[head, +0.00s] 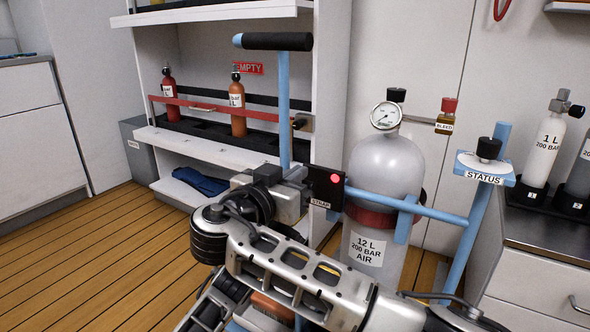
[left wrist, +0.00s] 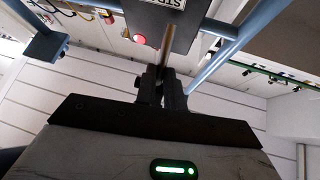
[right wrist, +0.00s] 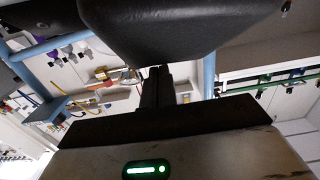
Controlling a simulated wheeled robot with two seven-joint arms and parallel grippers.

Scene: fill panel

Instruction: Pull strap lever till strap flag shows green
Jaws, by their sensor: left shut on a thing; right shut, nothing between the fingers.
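The strap flag (head: 334,178) shows red on a black plate labelled STRAP (head: 319,203) beside the cylinder. In the left wrist view the red flag (left wrist: 139,38) and the brass-coloured strap lever (left wrist: 166,44) show close up. My left gripper (left wrist: 163,84) is shut on the lever's end. In the right wrist view the right gripper (right wrist: 157,85) is shut and empty, just below a large dark curved thing.
A grey 12 L cylinder (head: 386,165) with a red strap stands behind the blue frame (head: 440,211). A blue post with a black handle (head: 278,41) rises above my arm. A STATUS plate (head: 485,167) and a counter with small bottles stand at the right. Wooden floor is free at the left.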

